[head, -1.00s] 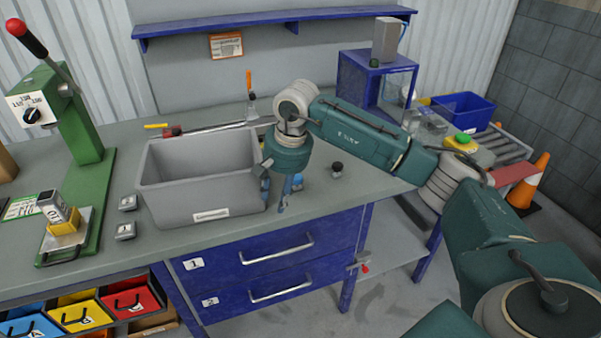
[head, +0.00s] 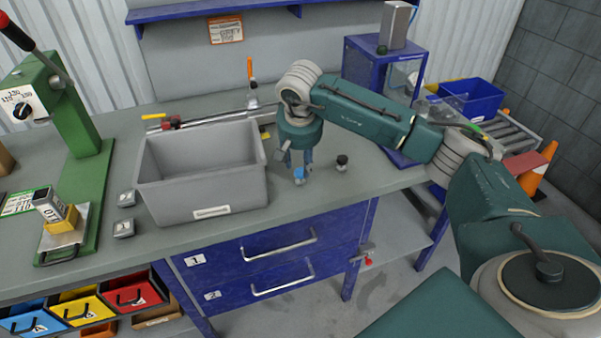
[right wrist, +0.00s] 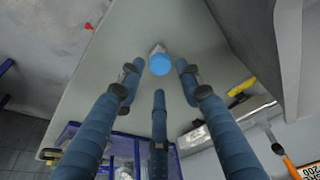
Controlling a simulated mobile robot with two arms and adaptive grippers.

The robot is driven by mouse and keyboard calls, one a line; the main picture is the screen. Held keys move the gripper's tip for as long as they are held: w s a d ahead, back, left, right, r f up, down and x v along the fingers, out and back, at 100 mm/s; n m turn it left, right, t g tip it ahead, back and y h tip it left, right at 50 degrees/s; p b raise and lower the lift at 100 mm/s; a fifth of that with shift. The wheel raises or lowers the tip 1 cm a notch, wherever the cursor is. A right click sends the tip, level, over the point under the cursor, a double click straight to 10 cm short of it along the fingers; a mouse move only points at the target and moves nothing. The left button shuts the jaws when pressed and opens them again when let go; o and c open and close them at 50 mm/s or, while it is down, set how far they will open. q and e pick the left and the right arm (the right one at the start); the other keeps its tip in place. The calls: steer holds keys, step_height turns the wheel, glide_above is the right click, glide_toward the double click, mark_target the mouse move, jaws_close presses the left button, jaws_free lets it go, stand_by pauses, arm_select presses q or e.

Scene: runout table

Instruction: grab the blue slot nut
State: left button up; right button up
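The blue slot nut (head: 299,174) lies on the grey bench top, right of the grey bin. It also shows in the right wrist view (right wrist: 160,64) as a round blue top with a pale part beside it. My right gripper (head: 298,165) points down just above and around the nut, partly covering it in the head view. In the right wrist view its three blue fingers (right wrist: 159,75) are spread apart, with the nut between and just beyond their tips. No finger clearly touches it. My left gripper is not in view.
A grey bin (head: 205,178) stands close left of the gripper. A small black-topped piece (head: 342,163) stands just right of it. A blue box-shaped stand (head: 385,90) is at the back right. The bench's front edge is near, above blue drawers (head: 270,250).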

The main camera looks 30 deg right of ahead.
mark_target(300, 171)
steer(key=shift+w+f, duration=0.15)
steer(key=shift+f, duration=0.25)
steer(key=shift+w+f, duration=0.15)
steer(key=shift+f, duration=0.15)
steer(key=p+x, duration=0.2)
steer(key=x, duration=0.1)
steer(key=shift+d+f, duration=0.15)
steer(key=shift+f, duration=0.15)
steer(key=shift+w+d+f, duration=0.1)
steer(key=shift+f, duration=0.25)
steer(key=shift+w+f, duration=0.1)
steer(key=shift+f, duration=0.05)
steer(key=c, duration=0.8)
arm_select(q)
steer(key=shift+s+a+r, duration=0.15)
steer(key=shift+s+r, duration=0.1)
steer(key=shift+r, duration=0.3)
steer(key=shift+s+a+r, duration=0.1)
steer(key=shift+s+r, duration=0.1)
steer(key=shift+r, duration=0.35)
arm_select(e)
jaws_close()
